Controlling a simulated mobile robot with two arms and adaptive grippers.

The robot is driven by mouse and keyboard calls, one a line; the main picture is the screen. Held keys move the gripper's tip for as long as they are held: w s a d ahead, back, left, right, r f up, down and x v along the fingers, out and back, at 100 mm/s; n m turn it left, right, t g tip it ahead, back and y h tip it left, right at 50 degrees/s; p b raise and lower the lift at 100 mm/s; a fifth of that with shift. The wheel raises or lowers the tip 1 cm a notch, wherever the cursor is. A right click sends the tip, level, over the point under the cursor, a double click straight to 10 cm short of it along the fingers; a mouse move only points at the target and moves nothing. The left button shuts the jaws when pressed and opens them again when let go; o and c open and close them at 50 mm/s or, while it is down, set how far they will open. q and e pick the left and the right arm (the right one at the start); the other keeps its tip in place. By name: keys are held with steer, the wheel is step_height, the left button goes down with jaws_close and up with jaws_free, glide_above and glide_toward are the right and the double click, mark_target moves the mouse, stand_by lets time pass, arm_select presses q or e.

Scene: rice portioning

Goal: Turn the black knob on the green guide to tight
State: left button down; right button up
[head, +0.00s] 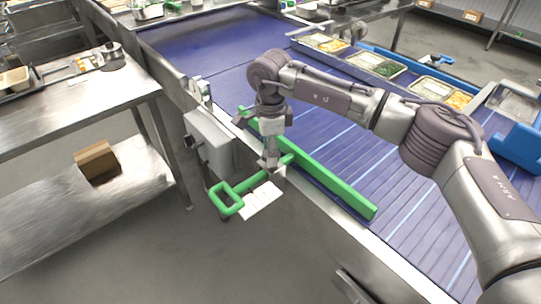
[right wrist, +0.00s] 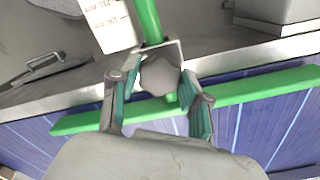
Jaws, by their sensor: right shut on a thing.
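The green guide (head: 335,188) is a long green bar along the near edge of the blue conveyor, with a green rod and loop handle (head: 228,198) sticking out over the edge. My right gripper (head: 271,163) points down at the bracket where the rod meets the conveyor edge. In the right wrist view the knob (right wrist: 160,74) looks dark grey and many-sided, and sits between the two fingers of my right gripper (right wrist: 157,82), which is shut on it. My left gripper is not in view.
A white label card (head: 262,200) hangs beside the loop handle. A grey box (head: 210,140) is fixed to the conveyor side. Food trays (head: 378,66) stand across the belt. A steel table (head: 70,112) with a brown box (head: 97,160) on its lower shelf is at left.

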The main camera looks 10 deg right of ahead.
steer(key=m+b, duration=0.2)
steer(key=m, duration=0.4)
steer(key=shift+b, duration=0.35)
steer(key=m+b, duration=0.1)
steer(key=m, duration=0.3)
steer(key=shift+w+m+b, duration=0.1)
steer(key=shift+m+b, duration=0.4)
steer(key=shift+m, duration=1.4)
steer(key=o, duration=1.1)
steer(key=shift+o, duration=0.2)
step_height(320, 180, up, 12)
